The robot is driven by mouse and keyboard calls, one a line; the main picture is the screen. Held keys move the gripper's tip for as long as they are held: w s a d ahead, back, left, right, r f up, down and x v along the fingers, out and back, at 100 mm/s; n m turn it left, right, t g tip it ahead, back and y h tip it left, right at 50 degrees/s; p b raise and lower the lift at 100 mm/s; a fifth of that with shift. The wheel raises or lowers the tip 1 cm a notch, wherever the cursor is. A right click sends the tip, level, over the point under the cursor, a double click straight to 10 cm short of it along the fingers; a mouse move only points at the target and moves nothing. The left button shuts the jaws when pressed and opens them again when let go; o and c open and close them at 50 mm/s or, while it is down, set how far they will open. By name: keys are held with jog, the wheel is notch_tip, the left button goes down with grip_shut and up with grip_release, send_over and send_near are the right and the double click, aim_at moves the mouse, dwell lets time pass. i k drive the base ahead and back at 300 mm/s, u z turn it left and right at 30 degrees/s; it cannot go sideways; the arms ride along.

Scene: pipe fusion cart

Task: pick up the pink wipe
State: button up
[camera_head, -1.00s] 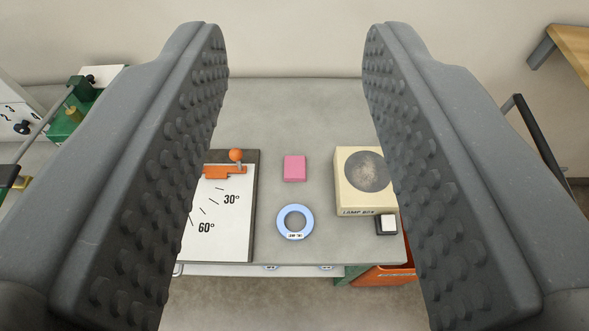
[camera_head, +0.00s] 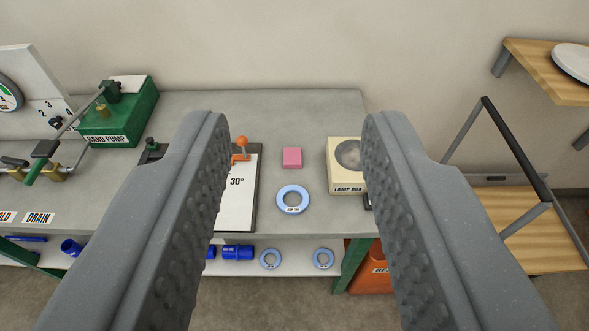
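The pink wipe (camera_head: 292,158) is a small flat pink block lying on the grey cart top (camera_head: 300,110). It lies between the angle board on the left and the lamp box on the right, with a blue ring in front of it. My gripper (camera_head: 294,125) is open and empty. Its two dark studded fingers frame the wipe from left and right, with wide gaps to either side. The wipe is fully visible and looks well below the fingers; neither finger touches it.
A green hand pump (camera_head: 118,115) stands left. Blue fittings (camera_head: 238,253) sit on the lower shelf. A handrail (camera_head: 515,150) and wooden shelf are right.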

aim_at(292, 156)
jog(key=z, duration=0.05)
jog(key=i, duration=1.3)
jog(key=u, duration=0.6)
